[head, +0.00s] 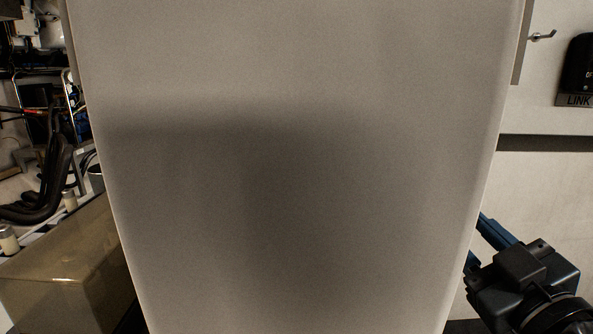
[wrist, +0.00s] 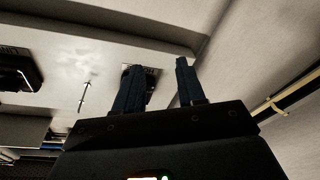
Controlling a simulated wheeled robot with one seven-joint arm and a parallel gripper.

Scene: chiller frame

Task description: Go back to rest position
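My gripper (head: 484,232) is at the lower right of the head view, with its blue fingers reaching up and left. The fingertips are partly hidden behind the right edge of a large pale panel (head: 300,180). In the wrist view my gripper (wrist: 155,66) shows two dark blue fingers standing apart, with nothing held between them. I cannot tell whether it touches the panel.
The pale panel stands very close and blocks most of the head view. A translucent box (head: 60,275) is at the lower left, below pipes and wiring. A wall hook (head: 541,36) and a black device (head: 581,65) are at the upper right.

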